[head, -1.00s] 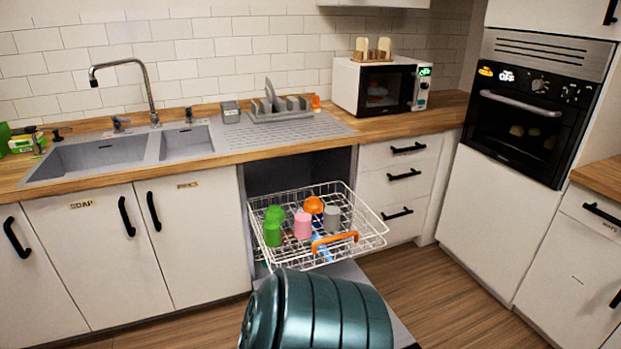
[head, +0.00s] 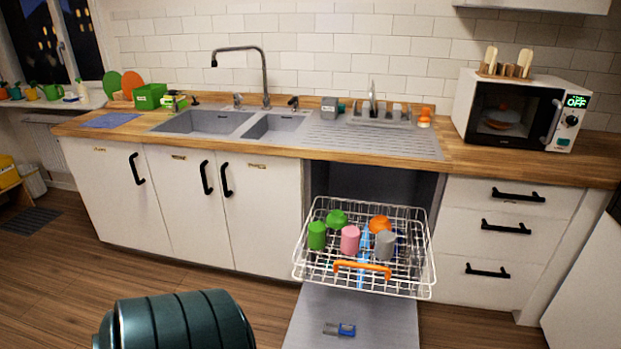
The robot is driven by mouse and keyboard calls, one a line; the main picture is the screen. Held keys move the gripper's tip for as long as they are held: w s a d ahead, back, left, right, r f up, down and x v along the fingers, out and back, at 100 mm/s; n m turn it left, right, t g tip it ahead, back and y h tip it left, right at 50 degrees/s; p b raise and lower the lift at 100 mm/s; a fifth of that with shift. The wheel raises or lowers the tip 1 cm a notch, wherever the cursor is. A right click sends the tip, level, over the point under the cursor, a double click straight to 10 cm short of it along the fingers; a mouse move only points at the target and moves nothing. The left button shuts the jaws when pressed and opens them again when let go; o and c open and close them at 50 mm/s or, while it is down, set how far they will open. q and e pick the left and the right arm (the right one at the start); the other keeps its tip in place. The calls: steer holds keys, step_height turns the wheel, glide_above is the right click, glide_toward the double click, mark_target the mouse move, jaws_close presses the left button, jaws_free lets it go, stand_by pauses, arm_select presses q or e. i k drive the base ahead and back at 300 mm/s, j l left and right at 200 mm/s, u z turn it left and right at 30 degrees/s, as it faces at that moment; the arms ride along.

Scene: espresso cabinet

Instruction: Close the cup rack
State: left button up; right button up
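The cup rack (head: 365,281) is a white wire basket with an orange handle (head: 362,268). It is pulled out of the dark opening (head: 372,184) under the counter, above a lowered grey door (head: 350,312). It holds green cups (head: 317,236), a pink cup (head: 350,240), a grey cup (head: 385,245) and an orange cup (head: 380,224). The cups appear upside down, though I cannot tell for each one. Neither of my grippers is in view.
A blue and grey item (head: 339,329) lies on the lowered door. White cabinets (head: 190,205) stand left of the opening and drawers (head: 508,235) right. The counter holds a sink (head: 205,122) and a microwave (head: 518,108).

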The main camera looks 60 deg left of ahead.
mark_target(336, 265)
steer(key=i+l+u, duration=0.1)
steer(key=u, duration=0.3)
steer(key=i+l+u, duration=0.25)
steer(key=u, duration=0.15)
steer(key=i+l+u, duration=0.2)
steer(key=u, duration=0.2)
steer(key=i+l+u, duration=0.1)
steer(key=l+u, duration=0.2)
steer(key=u, duration=0.15)
steer(key=l+u, duration=0.4)
steer(key=i+j, duration=0.05)
